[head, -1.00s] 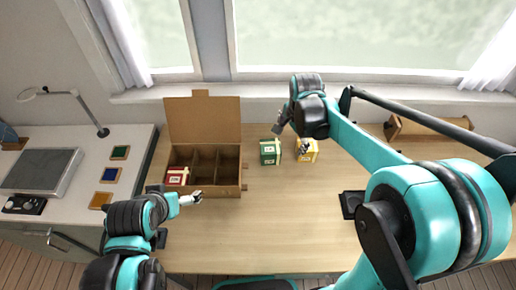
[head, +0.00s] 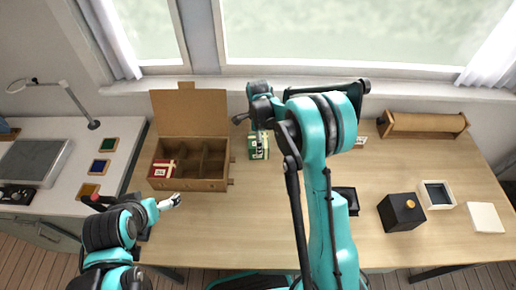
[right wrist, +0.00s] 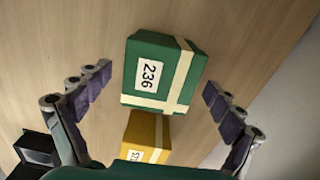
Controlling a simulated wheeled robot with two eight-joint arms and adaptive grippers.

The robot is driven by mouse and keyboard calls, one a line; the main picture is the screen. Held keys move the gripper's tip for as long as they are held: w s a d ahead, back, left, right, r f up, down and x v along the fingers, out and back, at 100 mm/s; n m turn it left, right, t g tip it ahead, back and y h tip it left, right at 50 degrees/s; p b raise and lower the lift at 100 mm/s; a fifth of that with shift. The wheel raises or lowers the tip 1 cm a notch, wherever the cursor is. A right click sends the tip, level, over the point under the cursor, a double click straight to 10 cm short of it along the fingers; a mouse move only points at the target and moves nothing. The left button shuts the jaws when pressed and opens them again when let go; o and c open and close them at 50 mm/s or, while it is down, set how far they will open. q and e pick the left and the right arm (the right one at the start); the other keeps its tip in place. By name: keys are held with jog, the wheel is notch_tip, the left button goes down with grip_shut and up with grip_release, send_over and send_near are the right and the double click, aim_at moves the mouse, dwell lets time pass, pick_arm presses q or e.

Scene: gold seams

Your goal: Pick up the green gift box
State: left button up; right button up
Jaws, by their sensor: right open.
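The green gift box (head: 259,146) with a pale ribbon stands on the table, right of the open cardboard carton (head: 205,184). In the right wrist view the green box (right wrist: 150,75), labelled 236, lies between the spread fingers of my right gripper (right wrist: 158,84). The gripper is open and empty, with gaps on both sides of the box. In the head view my right gripper is above and behind the green box, partly covering it. My left gripper (head: 171,202) is in front of the carton, away from the green box; its finger opening is too small to read.
A yellow box (right wrist: 141,130) stands close beside the green one; my right arm hides it in the head view. A red box (head: 162,169) sits in the carton's front left compartment. A black box (head: 401,213) and white tray (head: 437,195) stand at right. The front middle table is clear.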

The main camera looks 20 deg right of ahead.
notch_tip(320, 180, down, 2)
jog(key=shift+f, duration=0.15)
jog(key=c, duration=1.5)
jog(key=shift+o, duration=0.2)
